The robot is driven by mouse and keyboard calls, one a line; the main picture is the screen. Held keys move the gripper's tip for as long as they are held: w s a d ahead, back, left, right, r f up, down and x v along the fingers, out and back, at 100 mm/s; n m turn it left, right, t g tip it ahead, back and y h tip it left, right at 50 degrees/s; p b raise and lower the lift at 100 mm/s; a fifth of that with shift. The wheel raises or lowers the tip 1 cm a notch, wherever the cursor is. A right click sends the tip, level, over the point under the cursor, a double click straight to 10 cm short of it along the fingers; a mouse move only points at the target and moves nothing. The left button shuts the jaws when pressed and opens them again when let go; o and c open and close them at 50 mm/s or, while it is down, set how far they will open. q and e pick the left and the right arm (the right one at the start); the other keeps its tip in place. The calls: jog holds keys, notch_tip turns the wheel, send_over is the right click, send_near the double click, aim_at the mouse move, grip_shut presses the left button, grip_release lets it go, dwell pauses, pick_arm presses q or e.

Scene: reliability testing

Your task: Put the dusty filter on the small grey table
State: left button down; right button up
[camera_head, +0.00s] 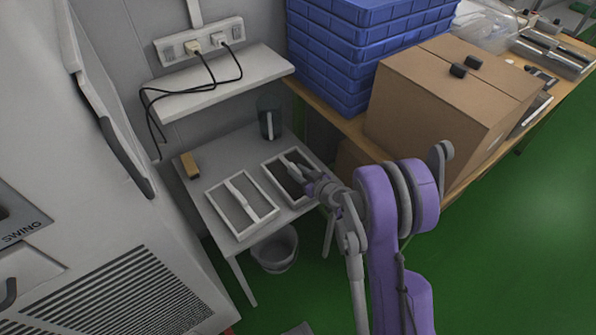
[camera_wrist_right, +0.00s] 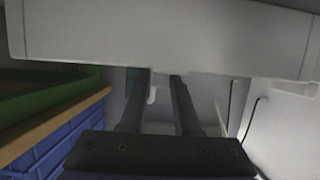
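The small grey table (camera_head: 213,173) stands against the wall. The dusty filter (camera_head: 269,168), a white frame with a dark panel, is over its right part; whether it rests there or is slightly raised I cannot tell. My right gripper (camera_head: 295,170) is at this filter's middle bar. In the right wrist view a broad white piece (camera_wrist_right: 160,38), apparently the filter's frame, hides the tips of the two dark fingers (camera_wrist_right: 160,95). A gap shows between the fingers, but their grip is hidden. A second, paler filter (camera_head: 236,211) lies to the left. My left gripper is out of view.
A dark cup (camera_head: 269,118) and a yellow-brown block (camera_head: 189,165) stand on the table. A bin (camera_head: 275,250) is beneath it. A shelf with cables (camera_head: 220,83) is above. Blue crates (camera_head: 365,45) and a cardboard box (camera_head: 425,105) crowd the right. Green floor is clear farther right.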

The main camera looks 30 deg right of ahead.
jog(key=shift+o, duration=1.3)
jog(key=shift+r, duration=0.15)
jog(key=a+p+v, duration=0.1)
jog(key=v, duration=1.1)
jog(key=s+a+r+g+y, duration=0.1)
jog(key=s+a+g, duration=0.2)
jog(key=a, duration=0.4)
jog(key=s+a+r+g+y, duration=0.1)
jog(key=s+a+r+g, duration=0.15)
jog(key=a, duration=0.35)
jog(key=s+a+r+m+g+h, duration=0.1)
jog(key=s+a+g+h, duration=0.1)
jog(key=s, duration=1.1)
jog(key=shift+s+g+h, duration=0.15)
jog(key=shift+g+h, duration=0.45)
jog(key=shift+g, duration=0.35)
